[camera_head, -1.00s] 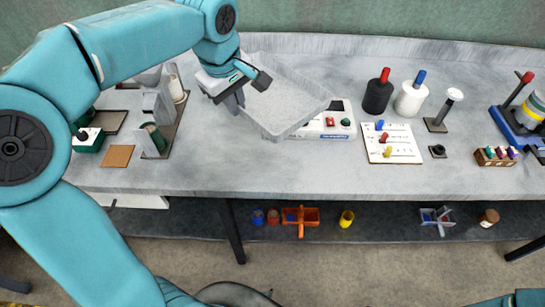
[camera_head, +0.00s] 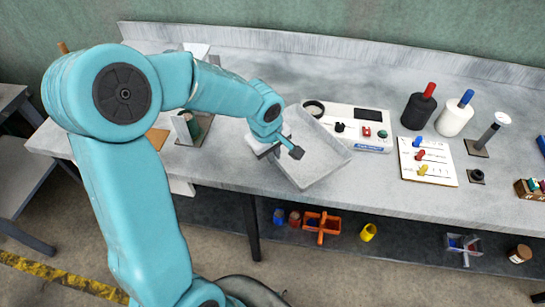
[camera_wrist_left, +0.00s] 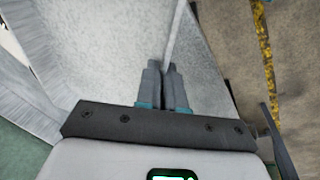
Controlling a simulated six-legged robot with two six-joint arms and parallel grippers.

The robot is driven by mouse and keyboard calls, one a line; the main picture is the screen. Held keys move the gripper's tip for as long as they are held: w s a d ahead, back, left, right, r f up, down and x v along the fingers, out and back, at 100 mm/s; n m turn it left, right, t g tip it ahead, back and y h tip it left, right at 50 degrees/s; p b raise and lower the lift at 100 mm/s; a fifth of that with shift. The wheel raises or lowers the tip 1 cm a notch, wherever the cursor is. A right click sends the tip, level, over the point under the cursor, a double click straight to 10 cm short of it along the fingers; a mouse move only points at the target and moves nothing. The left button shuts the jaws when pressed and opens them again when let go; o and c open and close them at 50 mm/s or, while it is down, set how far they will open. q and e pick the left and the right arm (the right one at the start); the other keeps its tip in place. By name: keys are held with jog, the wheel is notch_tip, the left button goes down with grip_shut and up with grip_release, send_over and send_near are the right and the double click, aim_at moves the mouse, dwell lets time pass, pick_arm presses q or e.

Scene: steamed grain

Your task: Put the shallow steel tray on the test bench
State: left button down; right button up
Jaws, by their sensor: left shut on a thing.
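The shallow steel tray (camera_head: 322,163) is grey and open-topped. My left gripper (camera_head: 290,151) is shut on the tray's left side wall. In the left wrist view the closed fingers (camera_wrist_left: 164,68) pinch the thin wall, with tray surface (camera_wrist_left: 125,45) beside them. I cannot tell whether the tray's underside touches the bench. The right gripper is not in view.
A white instrument (camera_head: 372,146) stands just behind and right of the tray. A white board with coloured pegs (camera_head: 440,165) and black (camera_head: 417,112) and white (camera_head: 453,120) bottles stand further right. A lower shelf (camera_head: 400,232) holds small items. The bench's front edge is near the tray.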

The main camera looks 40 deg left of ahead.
pick_arm(q)
jog(key=shift+x, duration=0.75)
jog(key=shift+s+f, duration=0.15)
jog(key=shift+f, duration=0.1)
jog(key=shift+s, duration=0.15)
jog(key=shift+f, duration=0.15)
jog(key=shift+f+b, duration=0.2)
jog(key=shift+b, duration=0.3)
jog(key=shift+f+b, duration=0.35)
jog(key=shift+b, duration=0.1)
jog(key=shift+r, duration=0.1)
